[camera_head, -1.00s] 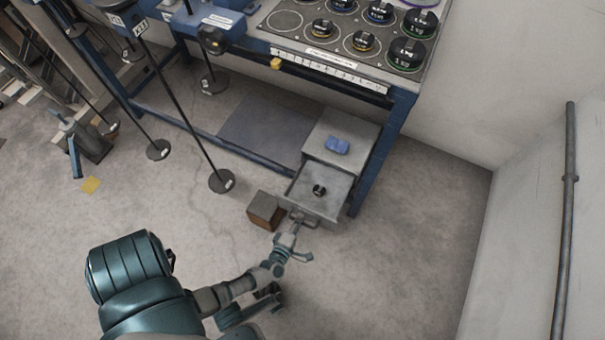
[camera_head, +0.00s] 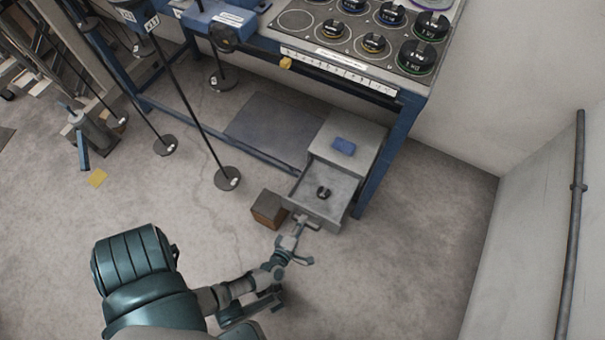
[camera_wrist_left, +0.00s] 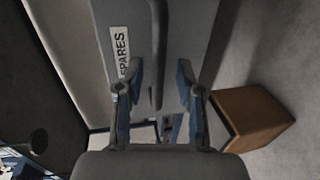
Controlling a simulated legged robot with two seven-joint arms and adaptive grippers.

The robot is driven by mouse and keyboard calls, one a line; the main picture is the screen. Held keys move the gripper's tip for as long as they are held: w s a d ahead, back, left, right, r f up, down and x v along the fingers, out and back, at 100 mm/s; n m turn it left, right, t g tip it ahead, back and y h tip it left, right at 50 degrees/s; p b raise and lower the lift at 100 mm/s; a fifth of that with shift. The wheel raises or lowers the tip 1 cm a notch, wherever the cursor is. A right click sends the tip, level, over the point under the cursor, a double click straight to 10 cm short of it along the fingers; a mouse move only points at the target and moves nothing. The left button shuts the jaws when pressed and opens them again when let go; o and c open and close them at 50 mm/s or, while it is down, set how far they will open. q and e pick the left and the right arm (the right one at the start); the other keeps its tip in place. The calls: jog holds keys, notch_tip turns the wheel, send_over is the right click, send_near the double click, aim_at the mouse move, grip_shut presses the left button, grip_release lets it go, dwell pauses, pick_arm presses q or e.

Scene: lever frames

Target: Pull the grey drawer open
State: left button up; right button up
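The grey drawer (camera_head: 340,190) stands pulled out from a small grey cabinet (camera_head: 366,142) under the bench, with a small black round object (camera_head: 323,193) inside. My left gripper (camera_head: 301,220) is at the drawer's front. In the left wrist view, the drawer front (camera_wrist_left: 190,25) bears a "SPARES" label (camera_wrist_left: 120,50) and a dark bar handle (camera_wrist_left: 157,60). The fingers of my left gripper (camera_wrist_left: 158,80) are apart, one on each side of the handle, with gaps visible. Whether either finger touches it is unclear. My right gripper is not in view.
A brown box (camera_head: 268,209) stands on the floor just left of the drawer; it also shows in the wrist view (camera_wrist_left: 255,115). A blue item (camera_head: 344,147) lies on the cabinet top. A blue bench leg (camera_head: 385,165) stands right of the cabinet. Floor in front is clear.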

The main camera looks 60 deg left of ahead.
pick_arm(q)
jog(key=v, duration=0.7)
jog(key=shift+w, duration=0.1)
